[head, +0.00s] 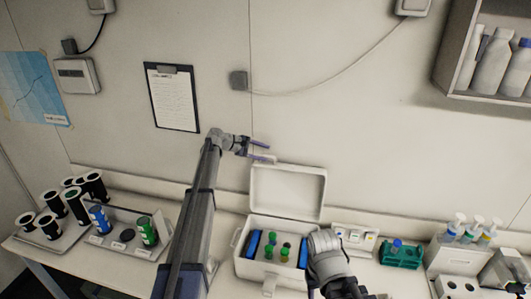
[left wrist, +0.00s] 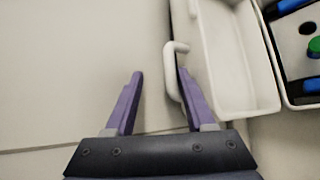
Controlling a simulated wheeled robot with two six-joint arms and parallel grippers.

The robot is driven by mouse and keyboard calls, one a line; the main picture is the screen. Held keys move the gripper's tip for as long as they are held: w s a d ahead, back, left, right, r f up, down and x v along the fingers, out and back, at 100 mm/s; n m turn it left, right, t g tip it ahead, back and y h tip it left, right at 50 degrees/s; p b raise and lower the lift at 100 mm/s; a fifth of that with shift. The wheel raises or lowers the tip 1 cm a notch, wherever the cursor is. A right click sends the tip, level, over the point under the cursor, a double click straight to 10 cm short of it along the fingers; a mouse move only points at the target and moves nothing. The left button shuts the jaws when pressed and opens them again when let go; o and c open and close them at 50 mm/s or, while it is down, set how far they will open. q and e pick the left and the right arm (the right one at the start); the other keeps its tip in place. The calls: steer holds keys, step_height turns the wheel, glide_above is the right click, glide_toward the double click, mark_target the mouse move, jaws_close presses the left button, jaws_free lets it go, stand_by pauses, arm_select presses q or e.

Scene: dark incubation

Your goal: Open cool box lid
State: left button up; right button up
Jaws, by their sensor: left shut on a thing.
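The white cool box (head: 240,264) stands on the bench with its lid (head: 288,193) standing up open at the back, near the wall. Inside are blue packs (head: 254,244) at both ends and several green-topped vials (head: 270,240). My left gripper (head: 264,151) is at the lid's upper left corner.
Left are a tray with black cups (head: 48,228) and a tray with blue and green cans (head: 148,232). Right are a green rack (head: 401,255), pump bottles (head: 471,230) and a wall shelf (head: 444,82) of bottles. A clipboard (head: 173,98) hangs on the wall behind.

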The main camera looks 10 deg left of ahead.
arm_select(q)
steer(key=p+v, duration=0.2)
steer(key=v, duration=0.4)
steer(key=shift+a+p, duration=0.25)
steer(key=shift+p, duration=0.05)
steer(key=shift+s+r, duration=0.1)
steer(key=shift+r, duration=0.05)
steer(key=s+d+f+m+g+y+b, duration=0.45)
steer(key=s+d+f+m+b, duration=0.55)
steer(key=s+d+f, duration=1)
steer(key=s+f+m+y+b, duration=0.2)
steer(key=s+f+b, duration=0.2)
steer(key=s, duration=0.5)
steer(key=s+f+m+g+y+b, duration=0.1)
steer(key=s+f+b, duration=0.4)
steer(key=s, duration=0.5)
steer(key=s+f+m+g+y+b, duration=0.1)
steer(key=s+f+m+y+b, duration=0.3)
steer(key=s, duration=0.5)
step_height(320, 180, down, 2)
steer(key=shift+s+a+f+b, duration=0.1)
steer(key=shift+s+a+b, duration=0.3)
steer(key=shift+b, duration=0.25)
